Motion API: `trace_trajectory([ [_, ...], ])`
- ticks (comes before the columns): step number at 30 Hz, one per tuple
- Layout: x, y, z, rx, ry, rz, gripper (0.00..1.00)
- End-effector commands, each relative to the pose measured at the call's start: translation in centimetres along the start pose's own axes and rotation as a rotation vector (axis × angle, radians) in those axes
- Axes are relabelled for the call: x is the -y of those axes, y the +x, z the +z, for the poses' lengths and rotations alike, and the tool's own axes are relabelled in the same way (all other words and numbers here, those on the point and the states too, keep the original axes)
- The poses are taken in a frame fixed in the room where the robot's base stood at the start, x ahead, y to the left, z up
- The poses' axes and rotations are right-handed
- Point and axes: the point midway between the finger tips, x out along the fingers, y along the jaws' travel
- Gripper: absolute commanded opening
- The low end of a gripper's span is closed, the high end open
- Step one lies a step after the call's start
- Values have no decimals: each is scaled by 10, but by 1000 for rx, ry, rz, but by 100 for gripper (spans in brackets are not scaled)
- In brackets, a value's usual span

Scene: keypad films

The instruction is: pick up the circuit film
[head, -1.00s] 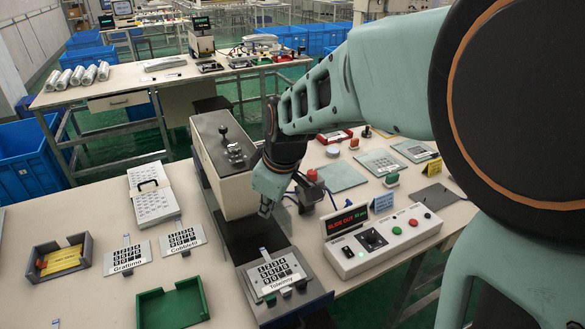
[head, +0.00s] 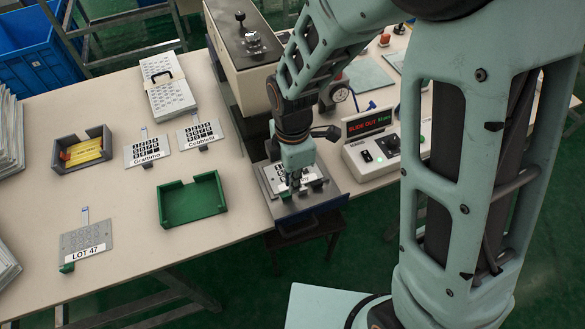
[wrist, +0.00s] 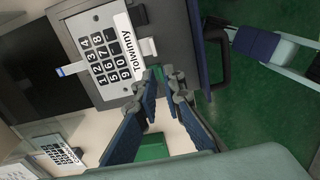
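A pale film with a dark keypad print, labelled "Tolwinny" (wrist: 100,52), lies on the dark slide-out plate of the press. In the head view this film (head: 274,178) is partly hidden by my gripper (head: 297,184). My gripper is just above the film's labelled side, at the plate's front edge. A grey film labelled "LOT 47" (head: 86,241), with a faint printed pattern, lies at the table's front left, apart from my gripper.
Films labelled "Grattimo" (head: 148,150) and "Cobblera" (head: 199,135) lie left of the press (head: 244,50). A green tray (head: 163,210) is empty. A dark tray (head: 63,164) holds yellow pieces. The control box (head: 375,155) stands right of the plate, its display reading "SLIDE OUT".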

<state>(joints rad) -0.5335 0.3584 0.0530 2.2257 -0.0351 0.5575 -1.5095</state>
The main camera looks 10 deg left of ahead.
Motion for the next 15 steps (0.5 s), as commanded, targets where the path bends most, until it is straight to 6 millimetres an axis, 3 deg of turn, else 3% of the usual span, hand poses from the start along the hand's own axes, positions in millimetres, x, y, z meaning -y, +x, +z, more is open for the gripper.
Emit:
trace_trajectory([
  [9, 0, 40, -2, 0, 1, -5, 9],
  [15, -1, 48, -2, 0, 1, -1, 9],
])
